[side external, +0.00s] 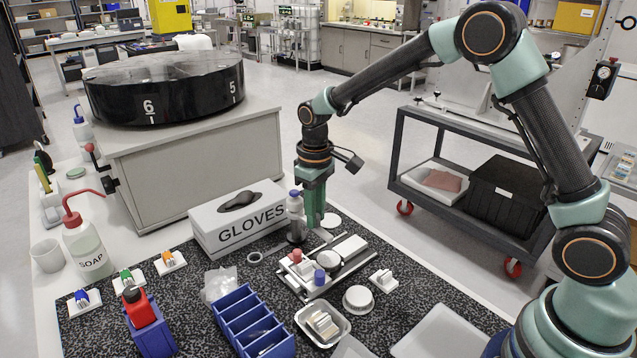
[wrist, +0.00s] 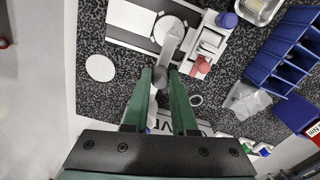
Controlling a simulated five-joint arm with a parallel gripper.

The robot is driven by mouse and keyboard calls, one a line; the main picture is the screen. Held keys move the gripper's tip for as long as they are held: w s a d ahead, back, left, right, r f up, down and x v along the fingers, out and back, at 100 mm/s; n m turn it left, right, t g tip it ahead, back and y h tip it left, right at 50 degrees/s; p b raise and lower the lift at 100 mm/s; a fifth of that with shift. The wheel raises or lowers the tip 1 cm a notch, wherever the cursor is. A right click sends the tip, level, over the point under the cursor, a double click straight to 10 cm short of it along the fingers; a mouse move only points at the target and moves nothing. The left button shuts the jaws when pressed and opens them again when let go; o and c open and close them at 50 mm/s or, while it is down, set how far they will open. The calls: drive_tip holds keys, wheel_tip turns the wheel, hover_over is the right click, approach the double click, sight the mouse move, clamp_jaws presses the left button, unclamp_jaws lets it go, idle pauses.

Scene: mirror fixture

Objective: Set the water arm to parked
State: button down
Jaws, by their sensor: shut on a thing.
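The fixture (side external: 335,262) is a pale base with a round white disc and rails on the speckled mat. In the wrist view its disc (wrist: 168,28) lies partly under a light grey bar, which I take to be the water arm (wrist: 171,50). No parked mark is readable.
Red (side external: 296,255) and blue (side external: 320,277) knobs stand on the fixture's front left. A blue-capped bottle (side external: 296,212) stands close left of my gripper, with the gloves box (side external: 238,220) beyond it. A blue divided bin (side external: 252,322) and white tray (side external: 322,322) are in front.

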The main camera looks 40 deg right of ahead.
idle(0.3)
drive_tip(key=a+m, duration=0.1)
drive_tip(key=m, duration=0.1)
drive_tip(key=a+m, duration=0.1)
drive_tip(key=m, duration=0.1)
drive_tip(key=shift+w+a, duration=0.3)
drive_tip(key=shift+a, duration=0.05)
drive_tip(key=w+a+m, duration=0.4)
drive_tip(key=w+m, duration=0.2)
drive_tip(key=m, duration=0.8)
drive_tip(key=shift+w+a, duration=0.25)
drive_tip(key=shift+w, duration=0.15)
drive_tip(key=shift+r, duration=0.1)
drive_tip(key=c, duration=0.7)
unclamp_jaws()
